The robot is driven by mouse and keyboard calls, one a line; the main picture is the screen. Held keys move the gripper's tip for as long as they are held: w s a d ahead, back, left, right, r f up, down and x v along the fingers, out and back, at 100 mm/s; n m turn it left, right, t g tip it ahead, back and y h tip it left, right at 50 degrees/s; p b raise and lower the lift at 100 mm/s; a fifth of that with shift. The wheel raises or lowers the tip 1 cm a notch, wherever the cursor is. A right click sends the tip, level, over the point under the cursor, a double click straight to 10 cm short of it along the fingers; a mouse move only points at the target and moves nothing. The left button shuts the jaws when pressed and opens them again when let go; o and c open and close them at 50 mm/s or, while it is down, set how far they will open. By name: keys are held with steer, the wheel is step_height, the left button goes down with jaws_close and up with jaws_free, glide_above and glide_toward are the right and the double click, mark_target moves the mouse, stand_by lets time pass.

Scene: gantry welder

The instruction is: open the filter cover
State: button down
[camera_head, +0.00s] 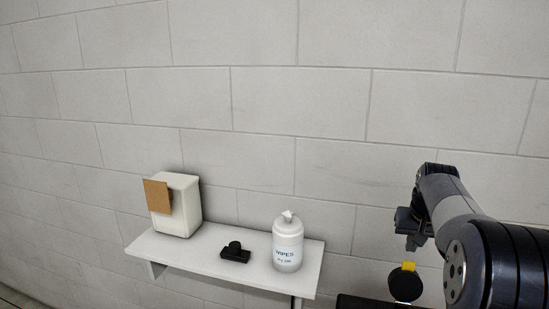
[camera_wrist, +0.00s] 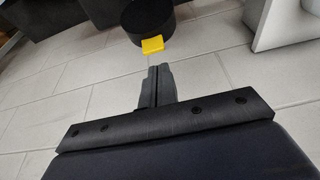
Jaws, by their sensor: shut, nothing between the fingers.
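A round black part with a yellow tab, which looks like the filter cover (camera_head: 405,287), is at the lower right in the head view, just below my gripper. Its black round body (camera_wrist: 149,16) is at the top middle in the wrist view, and the yellow tab (camera_wrist: 153,44) sticks out from its near edge. My gripper (camera_head: 411,246) is shut and empty. In the wrist view its closed fingertips (camera_wrist: 160,70) point toward the yellow tab, with a small gap showing between. I cannot tell whether the cover is fully closed.
A white shelf (camera_head: 228,276) on the block wall holds a white box (camera_head: 184,206) with a brown panel, a small black object (camera_head: 236,253) and a wipes canister (camera_head: 288,245). A dark surface (camera_head: 365,302) lies left of the round part.

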mark_target(407, 268)
steer(key=shift+s+b+x, duration=0.15)
steer(key=shift+b+x, duration=0.4)
steer(key=shift+x, duration=0.3)
steer(key=shift+s+b+x, duration=0.1)
steer(key=shift+b+x, duration=0.4)
steer(key=shift+x, duration=0.3)
steer(key=shift+d+r, duration=0.1)
